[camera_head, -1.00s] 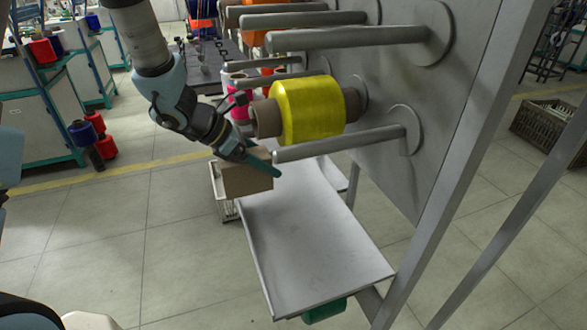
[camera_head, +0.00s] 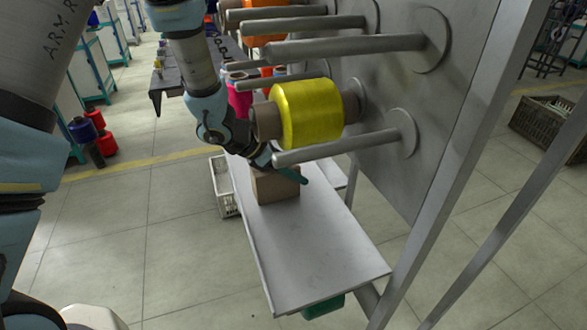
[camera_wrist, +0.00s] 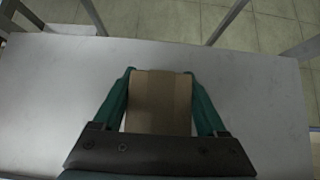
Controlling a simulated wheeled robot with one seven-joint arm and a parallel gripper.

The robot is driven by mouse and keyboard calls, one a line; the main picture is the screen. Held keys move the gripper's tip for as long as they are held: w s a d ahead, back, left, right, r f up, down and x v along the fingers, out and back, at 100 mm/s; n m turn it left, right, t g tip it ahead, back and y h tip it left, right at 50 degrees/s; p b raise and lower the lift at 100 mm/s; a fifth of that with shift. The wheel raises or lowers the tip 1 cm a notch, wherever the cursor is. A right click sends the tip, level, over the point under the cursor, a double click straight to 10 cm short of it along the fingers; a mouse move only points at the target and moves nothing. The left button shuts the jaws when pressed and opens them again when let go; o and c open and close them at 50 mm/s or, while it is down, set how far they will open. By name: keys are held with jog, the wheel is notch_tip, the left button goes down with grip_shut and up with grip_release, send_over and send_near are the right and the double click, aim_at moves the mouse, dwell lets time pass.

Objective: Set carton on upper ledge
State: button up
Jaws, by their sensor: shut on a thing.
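A brown carton (camera_head: 275,187) is at the far part of the grey metal ledge (camera_head: 318,245) in the head view. My gripper (camera_head: 283,170) is shut on the carton from above. In the wrist view the carton (camera_wrist: 159,100) sits between the two green fingers of my gripper (camera_wrist: 160,95), one finger along each side. The ledge surface (camera_wrist: 60,100) spreads out behind and around it there. The carton is over the ledge; I cannot tell for sure whether its underside touches it.
A yellow bobbin (camera_head: 308,112) on a peg hangs just above my gripper. A bare peg (camera_head: 340,149) juts out over the ledge beside my wrist. A white crate (camera_head: 222,187) stands past the ledge's left edge. The near part of the ledge is clear.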

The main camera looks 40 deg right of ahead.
jog(key=o, duration=1.5)
jog(key=shift+f, duration=0.1)
